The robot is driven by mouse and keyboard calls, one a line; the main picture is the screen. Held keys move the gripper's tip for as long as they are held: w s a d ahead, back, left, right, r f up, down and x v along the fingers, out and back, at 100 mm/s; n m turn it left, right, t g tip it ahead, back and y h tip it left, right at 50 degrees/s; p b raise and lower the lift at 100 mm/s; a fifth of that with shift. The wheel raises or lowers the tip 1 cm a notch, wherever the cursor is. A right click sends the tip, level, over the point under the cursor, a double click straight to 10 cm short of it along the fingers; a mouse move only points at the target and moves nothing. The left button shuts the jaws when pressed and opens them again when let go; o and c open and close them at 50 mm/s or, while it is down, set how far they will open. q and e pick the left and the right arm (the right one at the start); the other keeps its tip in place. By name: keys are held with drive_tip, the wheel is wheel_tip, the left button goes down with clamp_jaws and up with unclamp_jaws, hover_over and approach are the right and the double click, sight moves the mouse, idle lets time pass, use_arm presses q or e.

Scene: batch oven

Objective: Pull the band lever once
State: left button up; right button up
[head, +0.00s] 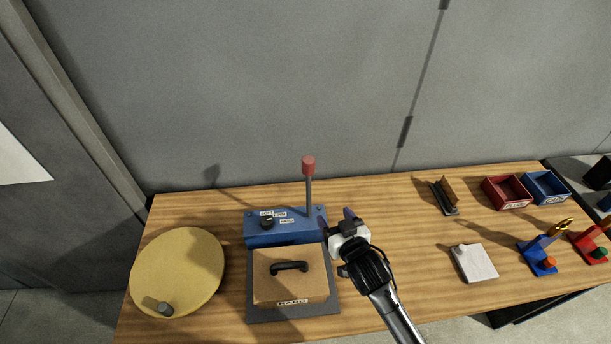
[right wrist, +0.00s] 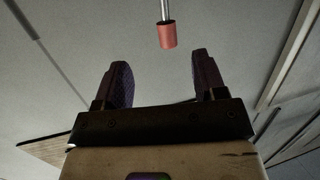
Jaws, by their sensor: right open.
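The band lever (head: 308,185) is a grey rod with a red cylindrical knob (head: 308,165). It stands upright at the back right of a blue box (head: 258,234) with a dark dial and small white labels. The right wrist view shows the red knob (right wrist: 168,36) at the top, beyond and between my fingertips. My right gripper (head: 338,220) is open and empty, just right of the blue box and below the knob in the head view. It is apart from the knob. My left gripper is not in view.
A tan lidded box (head: 268,270) with a black handle sits on a dark plate before the blue box. A round yellow disc (head: 180,268) lies left. Right are a white block (head: 474,262), a red bin (head: 506,192) and a blue bin (head: 545,187). A grey wall stands behind.

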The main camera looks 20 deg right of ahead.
drive_tip(key=t+b, duration=0.1)
drive_tip(key=t, duration=0.1)
approach(311, 168)
drive_tip(key=shift+y, duration=0.3)
drive_tip(key=w, duration=1.2)
drive_tip(key=shift+p, duration=0.4)
drive_tip(key=shift+a, duration=0.1)
drive_tip(key=shift+f, duration=0.1)
clamp_jaws()
